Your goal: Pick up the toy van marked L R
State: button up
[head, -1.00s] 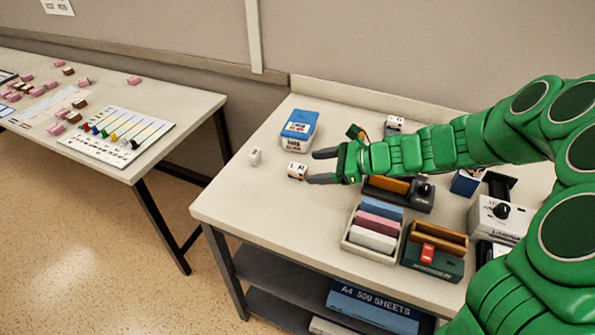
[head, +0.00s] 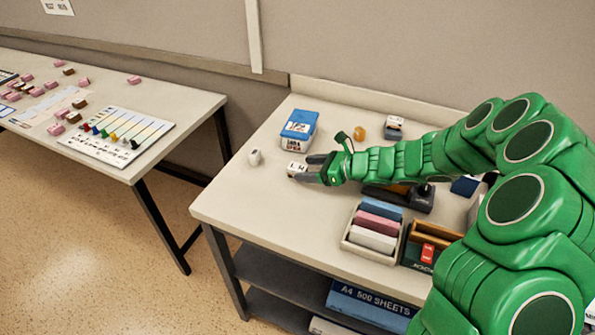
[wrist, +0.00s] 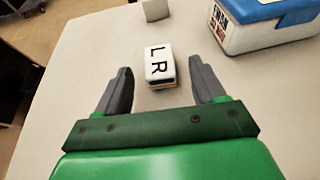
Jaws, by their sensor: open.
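The toy van marked L R (wrist: 160,65) is a small white block with black letters, lying on the table. In the head view the van (head: 296,170) is at the tip of my green arm. My gripper (wrist: 160,84) is open, with a dark finger on each side of the van and clear gaps between. In the head view my gripper (head: 307,168) reaches it from the right, low over the table. The van's near end lies between the fingertips; its far end sticks out past them.
A blue-and-white box (head: 298,131) stands behind the van, and a small white piece (head: 255,157) is to its left. A tray of coloured blocks (head: 352,247) is at the front right.

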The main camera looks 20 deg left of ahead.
aim_at(304, 169)
jog(key=shift+x, duration=2.15)
jog(key=shift+f, duration=0.1)
jog(key=c, duration=1)
jog(key=shift+c, duration=0.2)
